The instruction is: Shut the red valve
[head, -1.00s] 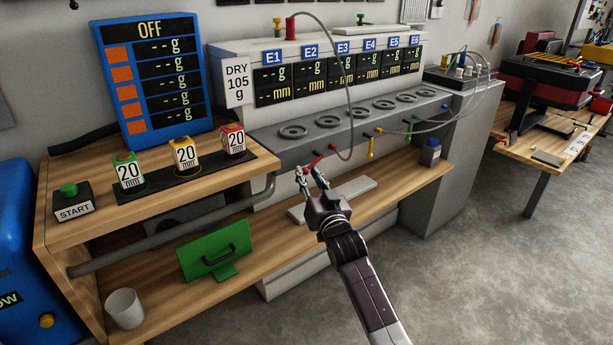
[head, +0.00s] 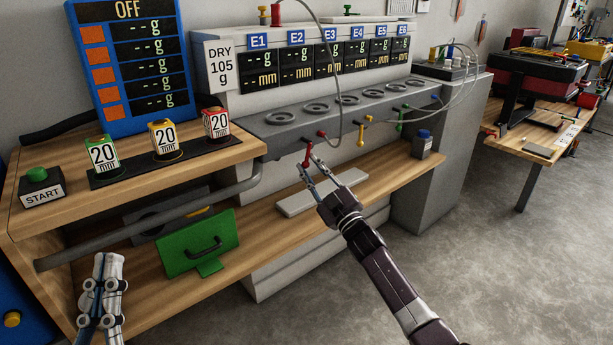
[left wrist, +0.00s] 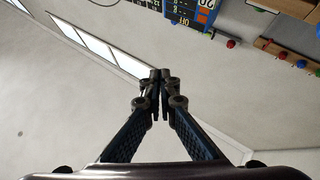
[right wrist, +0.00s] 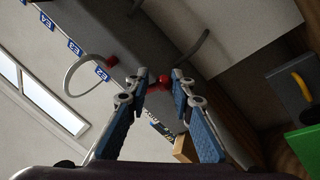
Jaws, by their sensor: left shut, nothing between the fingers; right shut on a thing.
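The red valve (head: 307,154) is on the front of the grey bench unit, below the panel marked E1 to E6. Its lever hangs steeply down, leaning slightly left, near a red fitting with a grey hose. My right gripper (head: 309,169) is at the lever's lower part. In the right wrist view the red valve (right wrist: 158,83) shows between the fingertips (right wrist: 158,80), which are shut on it. My left gripper (head: 106,262) is low at the left, away from the valve; its fingertips (left wrist: 161,75) are together and empty.
A yellow valve (head: 362,136) and a green valve (head: 400,120) lie to the right. A pale flat block (head: 322,192) lies on the wooden shelf below. A green panel with a black handle (head: 197,243) stands left on that shelf. A grey rail (head: 150,232) runs along the bench.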

